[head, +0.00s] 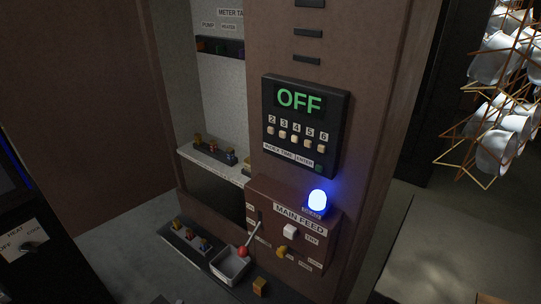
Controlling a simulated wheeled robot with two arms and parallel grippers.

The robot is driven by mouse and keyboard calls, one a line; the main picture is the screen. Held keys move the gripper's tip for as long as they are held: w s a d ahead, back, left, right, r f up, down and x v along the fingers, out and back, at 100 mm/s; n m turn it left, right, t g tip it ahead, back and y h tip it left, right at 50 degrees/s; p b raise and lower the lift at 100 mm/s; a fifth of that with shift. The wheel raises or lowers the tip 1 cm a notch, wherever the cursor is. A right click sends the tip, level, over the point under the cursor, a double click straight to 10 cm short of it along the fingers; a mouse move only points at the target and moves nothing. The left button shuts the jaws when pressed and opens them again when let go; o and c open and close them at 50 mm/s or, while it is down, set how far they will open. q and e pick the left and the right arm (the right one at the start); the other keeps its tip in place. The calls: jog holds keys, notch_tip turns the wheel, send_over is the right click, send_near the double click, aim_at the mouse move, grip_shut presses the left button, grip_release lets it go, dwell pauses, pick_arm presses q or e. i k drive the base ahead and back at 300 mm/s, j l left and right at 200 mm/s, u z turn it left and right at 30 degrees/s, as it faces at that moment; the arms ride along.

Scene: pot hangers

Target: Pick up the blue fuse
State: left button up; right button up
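Small fuse-like pieces stand in a row on a dark strip on the cabinet shelf (215,162). The one at the right of that row looks bluish (231,155). A second row stands on a lower dark strip (180,240), and its right-hand piece also looks bluish (205,246). The pieces are small and dim, so I cannot tell for certain which is the blue fuse. Neither of my grippers can be made out in the head view.
A panel (304,124) reads OFF. Below it are a lit blue lamp (318,201) and a MAIN FEED box (292,225) with a red-knobbed lever (243,251). A grey tray (230,265) and an orange block (260,286) sit low in front. White pots (495,60) hang at right.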

aim_at(230, 151)
jog(key=j+z, duration=1.1)
jog(key=k+j+z, duration=0.1)
jog(key=j, duration=0.75)
jog(key=k+j+z, duration=0.15)
jog(key=j, duration=0.3)
jog(key=k+j+z, duration=0.1)
jog(key=j, duration=0.3)
jog(key=k+j, duration=0.15)
jog(key=j, duration=0.25)
jog(key=k+j+z, duration=0.15)
jog(key=j, duration=0.3)
